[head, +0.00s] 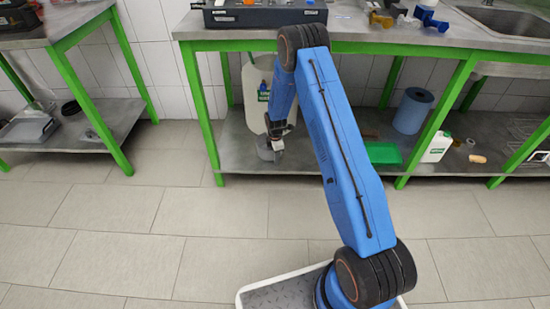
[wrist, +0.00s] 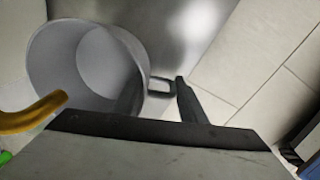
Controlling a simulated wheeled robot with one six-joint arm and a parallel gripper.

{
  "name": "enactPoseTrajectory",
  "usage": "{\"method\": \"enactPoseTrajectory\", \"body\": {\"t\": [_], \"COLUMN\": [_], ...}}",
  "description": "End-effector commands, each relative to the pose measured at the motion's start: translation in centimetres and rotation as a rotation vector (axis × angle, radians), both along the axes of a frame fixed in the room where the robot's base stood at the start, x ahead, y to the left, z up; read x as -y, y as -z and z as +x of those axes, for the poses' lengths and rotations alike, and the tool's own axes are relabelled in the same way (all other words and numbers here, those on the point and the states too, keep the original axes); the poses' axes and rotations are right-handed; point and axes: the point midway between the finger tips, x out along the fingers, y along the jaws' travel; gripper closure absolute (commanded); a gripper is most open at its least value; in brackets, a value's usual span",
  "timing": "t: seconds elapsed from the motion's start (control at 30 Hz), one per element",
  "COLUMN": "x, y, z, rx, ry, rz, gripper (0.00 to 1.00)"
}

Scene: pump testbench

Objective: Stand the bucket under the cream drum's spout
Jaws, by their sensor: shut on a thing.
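The cream drum (head: 257,95) with a green label stands on the lower shelf, partly hidden by my arm. The small grey bucket (head: 266,150) is upright in front of it, near the shelf's front edge. In the wrist view the bucket (wrist: 85,62) is open-topped and looks empty inside. My gripper (head: 278,138) is shut on the bucket's side handle (wrist: 160,87), between its dark fingers. A curved orange-yellow piece (wrist: 35,112), which looks like the spout, reaches over the bucket's near rim. I cannot tell whether the bucket touches the shelf.
The lower shelf (head: 335,157) also holds a green tray (head: 383,153), a blue roll (head: 412,110) and a white bottle (head: 436,149) to the right. A green table leg (head: 203,115) stands just left of the bucket. The tiled floor in front is clear.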

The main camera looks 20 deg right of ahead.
Motion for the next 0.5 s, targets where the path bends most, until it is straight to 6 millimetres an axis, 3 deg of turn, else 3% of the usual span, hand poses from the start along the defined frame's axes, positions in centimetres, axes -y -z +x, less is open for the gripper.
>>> {"method": "enactPoseTrajectory", "body": {"t": [0.07, 0.1, 0.17, 0.5], "x": [0.0, 0.0, 0.0, 0.0], "y": [0.07, 0.07, 0.07, -0.03], "z": [0.02, 0.03, 0.03, 0.0], "rx": [0.0, 0.001, 0.001, 0.0], "ry": [0.0, 0.0, 0.0, 0.0], "rz": [0.0, 0.0, 0.0, 0.0], "gripper": [0.97, 0.58, 0.43, 0.41]}}
